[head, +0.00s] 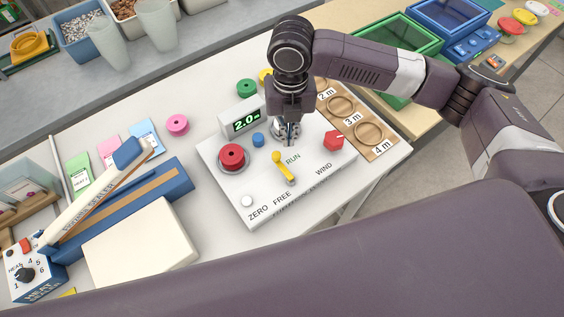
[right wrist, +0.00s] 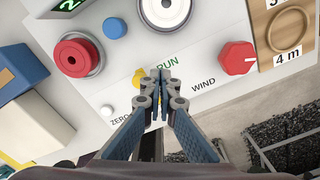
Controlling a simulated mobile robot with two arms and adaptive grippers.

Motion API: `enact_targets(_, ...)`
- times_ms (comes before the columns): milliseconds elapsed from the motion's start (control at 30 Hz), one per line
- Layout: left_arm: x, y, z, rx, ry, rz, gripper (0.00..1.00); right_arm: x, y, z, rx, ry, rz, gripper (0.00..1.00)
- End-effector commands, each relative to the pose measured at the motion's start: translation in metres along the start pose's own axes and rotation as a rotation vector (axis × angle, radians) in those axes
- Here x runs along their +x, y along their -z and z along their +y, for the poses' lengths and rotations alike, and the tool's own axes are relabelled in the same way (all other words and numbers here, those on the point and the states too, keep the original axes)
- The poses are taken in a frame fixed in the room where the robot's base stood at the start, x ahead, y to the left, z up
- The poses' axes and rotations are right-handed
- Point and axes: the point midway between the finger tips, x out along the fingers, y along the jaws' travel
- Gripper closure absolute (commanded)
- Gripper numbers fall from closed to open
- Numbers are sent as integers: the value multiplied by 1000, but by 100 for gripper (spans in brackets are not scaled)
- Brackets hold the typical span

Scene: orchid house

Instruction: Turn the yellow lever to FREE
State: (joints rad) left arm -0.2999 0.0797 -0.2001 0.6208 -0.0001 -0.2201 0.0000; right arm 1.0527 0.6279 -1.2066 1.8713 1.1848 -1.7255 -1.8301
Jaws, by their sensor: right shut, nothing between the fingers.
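The yellow lever (head: 281,168) is on the top of a white machine (head: 233,191), with its rounded end toward the machine's back, just left of the word RUN. The word FREE is printed nearer the front edge. In the right wrist view part of the lever (right wrist: 139,77) shows left of my fingertips; the rest is hidden. My right gripper (head: 287,138) is shut and empty, pointing down above the machine behind the lever. It also shows in the right wrist view (right wrist: 165,76). I cannot tell whether it touches anything. My left gripper is not in view.
A red spool (head: 232,157), a blue button (head: 258,140), a white button (head: 246,201) and a red knob (head: 334,141) are around the lever. A display (head: 246,124) reads 2.0. A wooden ring board (head: 385,146) adjoins the machine. A blue heat sealer (head: 180,180) stands left.

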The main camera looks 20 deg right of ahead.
Motion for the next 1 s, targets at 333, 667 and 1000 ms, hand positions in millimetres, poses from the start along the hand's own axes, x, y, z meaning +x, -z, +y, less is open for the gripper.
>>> enact_targets(333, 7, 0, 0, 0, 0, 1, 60, 18, 0, 0, 1, 1, 1, 100)
enact_targets(667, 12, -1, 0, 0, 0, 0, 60, 34, 0, 0, 0, 0, 1, 100)
enact_targets(1000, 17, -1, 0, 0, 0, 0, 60, 49, 0, 0, 0, 1, 0, 100)
